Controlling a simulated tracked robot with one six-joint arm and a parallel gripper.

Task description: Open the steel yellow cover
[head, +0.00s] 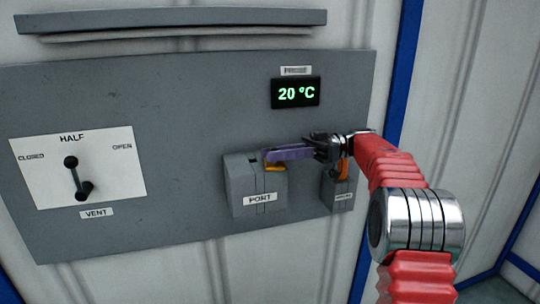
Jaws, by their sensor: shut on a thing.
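A small yellow-orange piece (274,168) shows at the top of the grey box labelled PORT (240,190). A second orange piece (343,168) shows at the smaller grey box to the right. I cannot tell which of the two is the steel yellow cover. My gripper (318,150) is in front of the panel, between and above the two boxes. It is shut on a purple bar (290,153). The bar points left, and its far end is at the yellow-orange piece on the PORT box; I cannot tell whether they touch.
The boxes are on a grey wall panel (170,110). A display (296,93) reads 20 °C above them. At left, a VENT lever (78,178) sits on a white plate marked CLOSED, HALF and OPEN. A ledge (170,20) runs above. Free room lies in front of the panel.

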